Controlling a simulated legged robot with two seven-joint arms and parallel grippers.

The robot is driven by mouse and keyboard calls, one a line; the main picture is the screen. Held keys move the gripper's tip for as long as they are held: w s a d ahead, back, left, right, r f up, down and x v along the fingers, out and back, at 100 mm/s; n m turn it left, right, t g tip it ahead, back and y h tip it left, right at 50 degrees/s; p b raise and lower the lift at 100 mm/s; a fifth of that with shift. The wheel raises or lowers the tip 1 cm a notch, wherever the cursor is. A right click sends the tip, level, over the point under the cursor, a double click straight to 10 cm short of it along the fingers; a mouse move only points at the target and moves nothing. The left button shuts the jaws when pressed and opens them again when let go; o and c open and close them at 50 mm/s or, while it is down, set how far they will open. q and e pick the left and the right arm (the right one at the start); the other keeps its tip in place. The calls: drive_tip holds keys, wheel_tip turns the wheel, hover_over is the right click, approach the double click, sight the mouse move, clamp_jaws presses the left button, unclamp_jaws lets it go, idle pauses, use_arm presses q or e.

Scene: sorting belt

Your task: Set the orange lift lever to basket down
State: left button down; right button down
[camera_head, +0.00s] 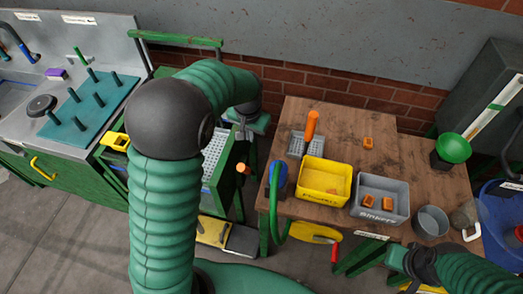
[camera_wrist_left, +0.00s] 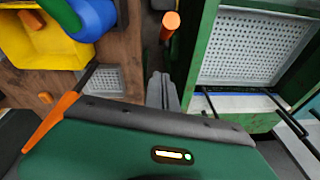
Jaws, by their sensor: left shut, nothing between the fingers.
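The orange lift lever's knob (camera_head: 243,168) stands at the right side of the green frame with the perforated tray. My left gripper (camera_head: 244,133) is shut and empty, beyond the knob in the head view and partly hidden by my arm.
The perforated tray (camera_head: 213,156) lies left of the lever. A wooden table (camera_head: 350,117) to the right holds a small grey basket with an orange handle (camera_head: 311,124), a yellow bin (camera_head: 312,190) and a grey bin (camera_head: 371,212). A blue part (camera_head: 277,181) stands at its near left corner.

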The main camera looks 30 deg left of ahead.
sight(246, 171)
use_arm(q)
drive_tip(key=shift+s+r, duration=0.1)
drive_tip(key=shift+s, duration=0.1)
drive_tip(key=f, duration=0.7)
drive_tip(key=s+a+f+p, duration=0.1)
drive_tip(key=f, duration=0.3)
drive_tip(key=shift+f, duration=0.2)
drive_tip(key=shift+s+f, duration=0.1)
drive_tip(key=shift+s, duration=0.25)
drive_tip(key=shift+w, duration=0.1)
drive_tip(key=shift+f, duration=0.1)
